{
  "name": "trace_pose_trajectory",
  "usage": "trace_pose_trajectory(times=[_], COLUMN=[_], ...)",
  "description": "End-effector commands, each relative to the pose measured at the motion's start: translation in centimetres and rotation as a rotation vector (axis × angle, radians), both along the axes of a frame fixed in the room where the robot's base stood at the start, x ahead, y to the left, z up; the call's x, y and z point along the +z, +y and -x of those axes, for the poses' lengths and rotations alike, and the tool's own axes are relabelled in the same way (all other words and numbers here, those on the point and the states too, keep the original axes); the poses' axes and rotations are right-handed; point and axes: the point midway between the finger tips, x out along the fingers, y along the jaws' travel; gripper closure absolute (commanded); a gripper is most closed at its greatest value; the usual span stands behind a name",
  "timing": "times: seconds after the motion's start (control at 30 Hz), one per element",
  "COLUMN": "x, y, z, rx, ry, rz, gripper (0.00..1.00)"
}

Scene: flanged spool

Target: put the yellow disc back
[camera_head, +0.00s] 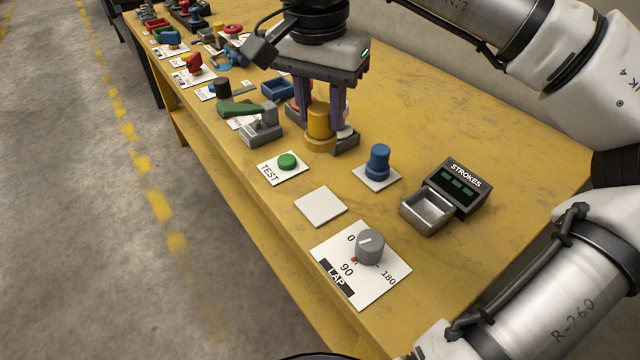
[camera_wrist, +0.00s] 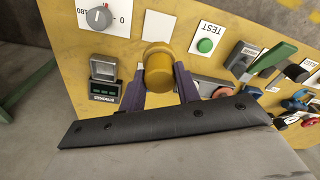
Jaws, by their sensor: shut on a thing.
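The yellow disc (camera_head: 319,122) is a spool shape with a knob above a wider flange, and it is upright. My gripper (camera_head: 321,118) is shut on it, with purple fingers on either side. In the wrist view the yellow disc (camera_wrist: 158,70) sits between the fingers of my gripper (camera_wrist: 160,85). I cannot tell whether its flange touches the bench. A blue spool (camera_head: 379,162) stands on a white plate (camera_head: 366,180). A bare white plate (camera_head: 320,207) lies nearer the front, and it also shows in the wrist view (camera_wrist: 158,27).
A green TEST button (camera_head: 287,161) is left of the blue spool. A STROKES counter with an open metal tray (camera_head: 427,213) is to the right. A grey LAP knob (camera_head: 369,246) is at the front. A green-handled clamp (camera_head: 262,125) stands close left of my gripper.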

Motion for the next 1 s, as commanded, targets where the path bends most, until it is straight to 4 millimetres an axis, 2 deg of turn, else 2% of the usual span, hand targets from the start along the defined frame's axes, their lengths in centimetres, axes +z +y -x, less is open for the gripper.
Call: trace_pose_trajectory(times=[0.1,0.3,0.57,0.8,1.0], x=[-3.4,-7.7,-9.6,-13.0,-13.4], y=[-0.1,0.0,0.0,0.0,0.0], z=[0.0,0.0,0.0,0.0,0.0], rx=[-0.001,0.000,-0.002,0.000,-0.001], ry=[0.002,0.000,-0.001,0.000,-0.001], rz=[0.001,-0.001,-0.001,-0.001,-0.001], gripper=[1.00,1.00,1.00,1.00,1.00])
